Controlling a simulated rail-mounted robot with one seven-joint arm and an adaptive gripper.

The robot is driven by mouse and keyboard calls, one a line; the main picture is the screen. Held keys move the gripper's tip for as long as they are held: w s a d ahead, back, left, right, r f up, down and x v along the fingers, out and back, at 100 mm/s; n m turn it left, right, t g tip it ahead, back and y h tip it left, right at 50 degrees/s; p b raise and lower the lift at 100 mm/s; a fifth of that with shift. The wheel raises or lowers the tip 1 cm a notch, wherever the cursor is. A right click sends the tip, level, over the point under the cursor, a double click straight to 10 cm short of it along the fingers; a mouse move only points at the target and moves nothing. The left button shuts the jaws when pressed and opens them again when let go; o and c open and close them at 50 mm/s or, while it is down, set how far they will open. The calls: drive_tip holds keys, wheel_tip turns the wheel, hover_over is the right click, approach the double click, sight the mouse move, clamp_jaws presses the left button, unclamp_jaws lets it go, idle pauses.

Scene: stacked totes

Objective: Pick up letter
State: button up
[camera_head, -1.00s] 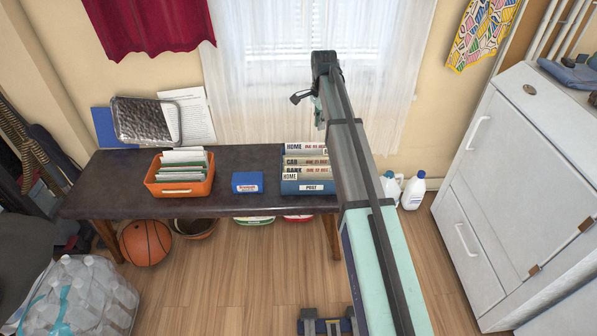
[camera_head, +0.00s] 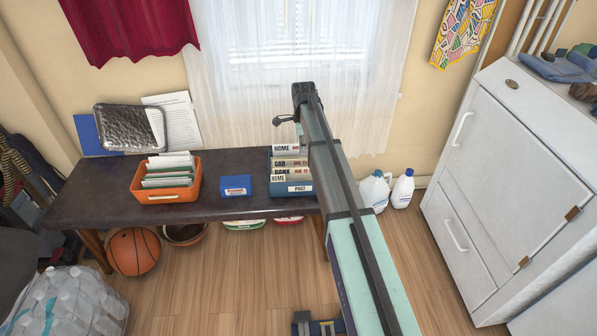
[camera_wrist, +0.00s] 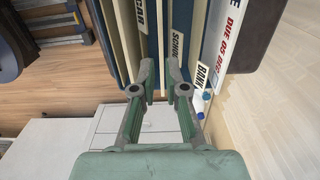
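Several upright letters (camera_head: 287,149) with labels such as HOME, CAR and BANK stand in a blue box marked POST (camera_head: 300,189) at the right end of the dark bench. In the wrist view, my gripper (camera_wrist: 161,72) is at the letters, with its two fingertips apart. A pale card edge (camera_wrist: 161,40) runs up between and beyond the fingertips; I cannot tell whether they touch it. A SCHOOL label (camera_wrist: 179,42) and a BANK label (camera_wrist: 204,76) lie right of the fingers. In the head view my arm hides the gripper and the box's right side.
An orange bin (camera_head: 166,196) of papers and a small blue box (camera_head: 236,186) stand on the bench (camera_head: 100,190). A metal tray (camera_head: 130,128) leans against the wall. White jugs (camera_head: 374,191) stand on the floor near a white cabinet (camera_head: 500,150).

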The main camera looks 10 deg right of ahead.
sight(304, 159)
drive_tip(key=shift+d+f+b, duration=0.2)
drive_tip(key=shift+f+b, duration=0.3)
drive_tip(key=shift+f, duration=3)
clamp_jaws()
drive_tip(key=shift+r, duration=0.15)
